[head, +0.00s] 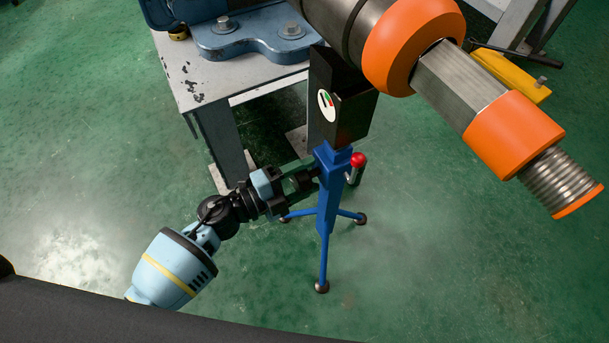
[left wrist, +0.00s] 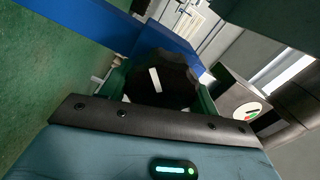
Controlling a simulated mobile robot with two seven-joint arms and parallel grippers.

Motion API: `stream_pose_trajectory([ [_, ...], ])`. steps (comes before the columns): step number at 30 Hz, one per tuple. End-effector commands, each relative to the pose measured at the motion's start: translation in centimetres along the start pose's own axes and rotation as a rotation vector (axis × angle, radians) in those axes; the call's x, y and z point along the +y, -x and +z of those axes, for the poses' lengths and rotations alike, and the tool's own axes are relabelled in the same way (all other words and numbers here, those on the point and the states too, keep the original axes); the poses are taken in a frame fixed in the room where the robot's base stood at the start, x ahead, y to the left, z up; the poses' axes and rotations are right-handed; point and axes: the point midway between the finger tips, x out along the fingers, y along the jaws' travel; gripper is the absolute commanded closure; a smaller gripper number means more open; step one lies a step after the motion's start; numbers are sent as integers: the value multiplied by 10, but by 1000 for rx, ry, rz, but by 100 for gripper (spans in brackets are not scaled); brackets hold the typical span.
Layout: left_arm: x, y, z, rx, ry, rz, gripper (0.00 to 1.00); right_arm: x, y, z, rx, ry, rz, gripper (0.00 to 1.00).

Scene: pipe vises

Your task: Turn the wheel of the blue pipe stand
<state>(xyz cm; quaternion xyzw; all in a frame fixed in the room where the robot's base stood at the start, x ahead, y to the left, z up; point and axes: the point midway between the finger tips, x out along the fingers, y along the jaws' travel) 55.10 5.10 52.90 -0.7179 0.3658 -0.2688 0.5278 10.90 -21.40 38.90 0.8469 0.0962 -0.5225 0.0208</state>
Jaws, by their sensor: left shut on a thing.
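The blue pipe stand (head: 326,215) stands upright on three legs on the green floor, with a black top block (head: 350,110) carrying a round gauge. Its wheel is mostly hidden by my left gripper in the head view; in the left wrist view it is a dark, lobed wheel (left wrist: 165,80) with a white mark, beside the blue post (left wrist: 85,25). My left gripper (head: 306,178) reaches in from the left and is shut on the wheel. A small red-knobbed lever (head: 358,160) sticks out on the post's right side. My right gripper is not in view.
A large metal pipe with orange rings (head: 413,40) passes above the stand. A worn grey table (head: 182,72) with a blue bolted vise base (head: 250,38) stands behind to the left. A yellow part (head: 512,78) lies behind the pipe. The floor in front is clear.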

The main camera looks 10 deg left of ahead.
Motion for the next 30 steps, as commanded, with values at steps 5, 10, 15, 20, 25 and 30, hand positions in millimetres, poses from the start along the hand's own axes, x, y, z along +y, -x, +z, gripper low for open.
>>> stream_pose_trajectory([
  [5,3,1,1,-2,-168,3,62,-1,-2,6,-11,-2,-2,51],
  [10,4,1,1,-1,-330,3,62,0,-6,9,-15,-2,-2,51],
  [15,4,1,2,-1,-492,3,62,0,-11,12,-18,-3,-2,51],
  [20,4,1,2,-1,-644,3,62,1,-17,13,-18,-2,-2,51],
  [25,5,1,3,0,-807,3,62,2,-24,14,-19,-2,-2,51],
  [30,5,1,3,0,-967,2,62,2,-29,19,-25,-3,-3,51],
])
